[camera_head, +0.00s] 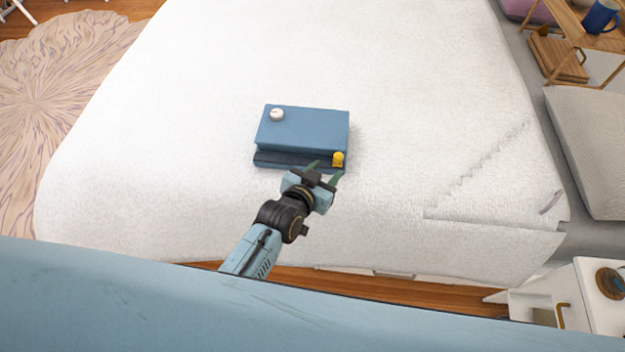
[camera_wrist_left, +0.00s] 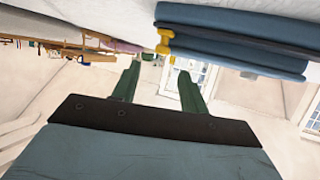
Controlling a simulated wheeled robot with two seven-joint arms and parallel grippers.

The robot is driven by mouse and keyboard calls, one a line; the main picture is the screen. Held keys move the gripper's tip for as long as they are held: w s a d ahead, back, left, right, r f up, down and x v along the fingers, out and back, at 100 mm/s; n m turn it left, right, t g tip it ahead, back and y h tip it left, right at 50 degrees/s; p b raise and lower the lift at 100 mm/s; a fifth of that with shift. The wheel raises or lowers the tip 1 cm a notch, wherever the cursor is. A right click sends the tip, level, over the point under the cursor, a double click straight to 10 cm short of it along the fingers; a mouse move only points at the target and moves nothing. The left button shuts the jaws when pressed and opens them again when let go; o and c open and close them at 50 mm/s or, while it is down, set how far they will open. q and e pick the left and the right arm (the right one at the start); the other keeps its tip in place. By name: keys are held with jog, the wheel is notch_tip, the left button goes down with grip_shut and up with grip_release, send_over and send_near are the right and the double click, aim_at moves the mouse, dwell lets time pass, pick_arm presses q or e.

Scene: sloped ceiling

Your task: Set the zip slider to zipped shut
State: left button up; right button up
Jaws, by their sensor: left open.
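A blue box-like case (camera_head: 303,128) lies on the white bed, with a dark zip track (camera_head: 285,160) along its near side and a white round knob on its top left. The yellow zip slider (camera_head: 338,159) is at the right end of the track. My left gripper (camera_head: 325,172) is open just in front of the track's right part, close to the slider. In the left wrist view, the slider (camera_wrist_left: 165,42) shows beyond the green fingers (camera_wrist_left: 160,82), nearly between them; nothing is held. I cannot tell whether a finger touches it. My right gripper is not in view.
The white bed (camera_head: 150,130) is clear around the case. A wooden rack with a blue mug (camera_head: 599,17) stands at the top right. A grey pillow (camera_head: 590,140) lies at the right, and a white cabinet (camera_head: 600,295) at the lower right.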

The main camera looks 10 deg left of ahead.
pick_arm(q)
jog(key=p+v, duration=0.1)
jog(key=v, duration=0.5)
jog(key=shift+s, duration=0.3)
jog(key=shift+a+r, duration=0.1)
jog(key=shift+r, duration=0.05)
jog(key=s+a+f+g+y, duration=0.1)
jog(key=s+a+f+g, duration=0.1)
jog(key=s+f, duration=0.45)
jog(key=s+a+f+g, duration=0.2)
jog(key=s+a+f, duration=0.1)
jog(key=f, duration=0.6)
jog(key=s+a+f+g+y, duration=0.1)
jog(key=s+a+f+g, duration=0.1)
jog(key=s+f, duration=0.35)
jog(key=s+a+f+g+y, duration=0.1)
jog(key=s+a+f+g, duration=0.1)
jog(key=s, duration=0.5)
jog(key=s+a+f+n+g, duration=0.1)
jog(key=s+a+f+g, duration=0.1)
jog(key=s+a+f, duration=0.3)
jog(key=s+a+f+g+y, duration=0.1)
jog(key=s+a+f, duration=0.2)
jog(key=s+f, duration=0.3)
jog(key=s, duration=0.4)
jog(key=shift+a+f+n+g+y, duration=0.15)
jog(key=shift+a+n+g+y, duration=0.15)
jog(key=shift+a+g, duration=0.1)
jog(key=shift+c, duration=0.2)
